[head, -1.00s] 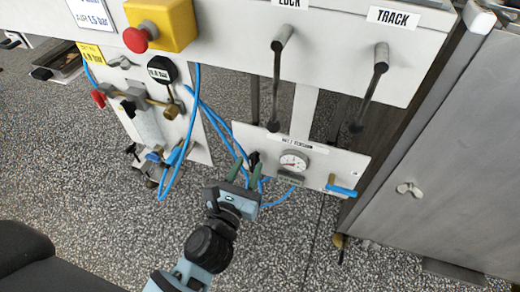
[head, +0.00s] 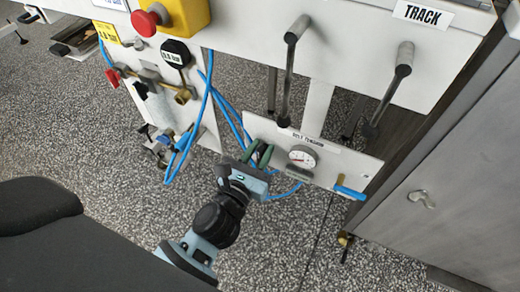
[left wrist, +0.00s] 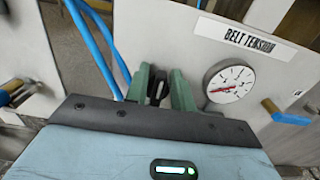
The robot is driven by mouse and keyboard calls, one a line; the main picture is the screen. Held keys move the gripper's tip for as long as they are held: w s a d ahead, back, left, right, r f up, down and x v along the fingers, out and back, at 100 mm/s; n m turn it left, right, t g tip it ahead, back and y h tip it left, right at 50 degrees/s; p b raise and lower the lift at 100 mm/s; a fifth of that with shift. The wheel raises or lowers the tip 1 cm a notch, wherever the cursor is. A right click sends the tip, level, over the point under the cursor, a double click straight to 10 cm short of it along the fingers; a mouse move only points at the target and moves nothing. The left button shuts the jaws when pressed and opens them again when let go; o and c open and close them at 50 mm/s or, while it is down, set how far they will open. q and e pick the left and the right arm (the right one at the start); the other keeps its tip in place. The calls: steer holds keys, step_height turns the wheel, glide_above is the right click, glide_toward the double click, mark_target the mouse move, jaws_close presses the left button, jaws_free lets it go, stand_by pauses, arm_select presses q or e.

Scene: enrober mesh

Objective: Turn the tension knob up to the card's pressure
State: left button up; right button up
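The white belt tension panel (head: 345,172) carries a round white gauge (head: 302,157) with a red needle, also in the left wrist view (left wrist: 229,83). Its reading is too small to be sure of. A dark tension knob (left wrist: 158,86) is left of the gauge, partly hidden by my fingers. My left gripper (head: 260,153) has its two green fingers on either side of the knob, apart; contact is not clear. My right gripper is not in view.
Blue hoses (head: 207,105) loop left of the panel, near my fingers. A blue-handled valve (head: 350,193) sits right of the gauge. A red stop button (head: 146,20) and two levers (head: 390,90) are above. Open speckled floor (head: 270,240) lies below.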

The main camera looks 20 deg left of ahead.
arm_select(q)
steer(key=shift+m, duration=0.5)
jaws_close()
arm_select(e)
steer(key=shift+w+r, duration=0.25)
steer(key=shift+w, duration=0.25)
